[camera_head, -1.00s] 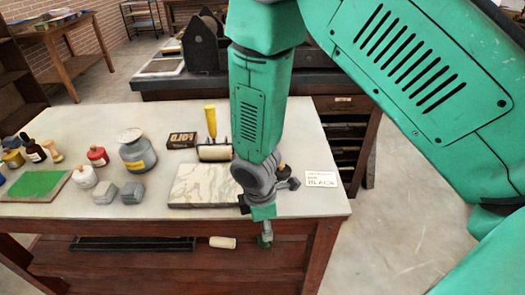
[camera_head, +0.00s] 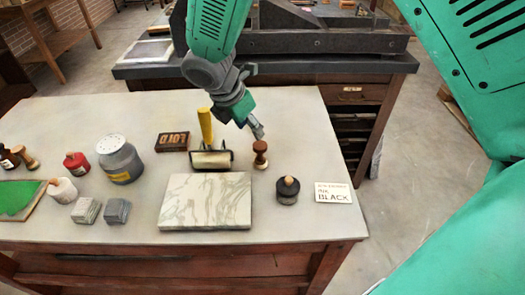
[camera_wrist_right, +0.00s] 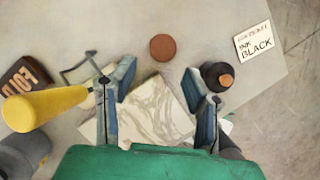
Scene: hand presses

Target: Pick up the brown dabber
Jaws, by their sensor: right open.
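The brown dabber (camera_head: 260,154) stands upright on the table, right of the roller. In the right wrist view its round brown top (camera_wrist_right: 161,47) lies just beyond the gap between the fingers. My right gripper (camera_head: 257,130) is above and close to the dabber, and the head view does not clearly show whether they touch. In the right wrist view my right gripper (camera_wrist_right: 158,85) is open with nothing between its fingertips. My left gripper is not in view.
A black dabber with a wooden knob (camera_head: 288,190) stands near, beside the right finger in the wrist view (camera_wrist_right: 217,76). A yellow-handled roller (camera_head: 206,128), marble slab (camera_head: 205,202) and ink card (camera_head: 333,193) are close by. Bottles and grey blocks (camera_head: 117,211) stand left.

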